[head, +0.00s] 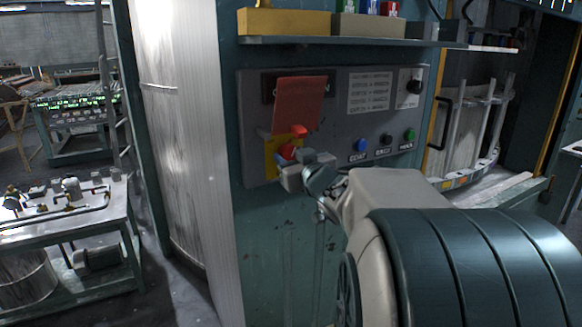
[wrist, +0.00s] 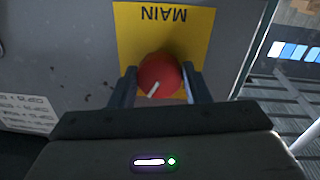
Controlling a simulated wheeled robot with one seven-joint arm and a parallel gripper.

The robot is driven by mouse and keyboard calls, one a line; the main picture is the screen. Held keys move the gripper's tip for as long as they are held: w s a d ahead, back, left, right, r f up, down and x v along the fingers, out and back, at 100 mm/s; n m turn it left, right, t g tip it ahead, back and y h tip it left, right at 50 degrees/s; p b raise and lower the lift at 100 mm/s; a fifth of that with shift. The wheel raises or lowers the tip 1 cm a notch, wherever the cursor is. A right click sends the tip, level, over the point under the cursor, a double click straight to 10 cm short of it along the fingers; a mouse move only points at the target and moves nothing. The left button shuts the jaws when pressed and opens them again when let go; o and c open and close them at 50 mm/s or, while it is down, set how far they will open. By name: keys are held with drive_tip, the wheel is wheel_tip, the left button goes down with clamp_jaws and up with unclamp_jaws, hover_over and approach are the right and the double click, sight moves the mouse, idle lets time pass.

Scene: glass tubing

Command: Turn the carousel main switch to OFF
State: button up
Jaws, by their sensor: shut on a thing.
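The main switch is a red round knob (wrist: 160,75) with a white pointer line, on a yellow plate (wrist: 128,30) marked MAIN. In the wrist view the plate's lettering appears upside down, and the pointer line slants toward the lower left. My gripper (wrist: 160,86) has one finger on each side of the knob and is shut on it. In the head view my gripper (head: 292,168) is at the lower left of the grey control panel (head: 335,90), partly covering the knob (head: 286,152) and the yellow plate (head: 271,163). No OFF marking can be read.
A red tag (head: 300,102) hangs on the panel just above the knob. A shelf (head: 350,41) with boxes projects over the panel.

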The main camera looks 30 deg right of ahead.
drive_tip(key=n+b, duration=0.2)
drive_tip(key=n, duration=0.1)
drive_tip(key=n+b, duration=0.1)
drive_tip(key=b, duration=0.1)
drive_tip(key=shift+f+n, duration=0.3)
drive_tip(key=shift+n, duration=0.1)
drive_tip(key=n+b, duration=0.2)
drive_tip(key=n, duration=0.1)
drive_tip(key=shift+n+b, duration=0.4)
drive_tip(key=n+b, duration=0.2)
drive_tip(key=n, duration=0.1)
drive_tip(key=shift+d+r+n+y, duration=0.1)
drive_tip(key=shift+n+y, duration=0.2)
drive_tip(key=shift+y, duration=0.1)
drive_tip(key=shift+r+n+b, duration=0.15)
drive_tip(key=shift+n+b, duration=0.6)
drive_tip(key=shift+n, duration=0.65)
drive_tip(key=o, duration=1)
drive_tip(key=shift+s, duration=0.1)
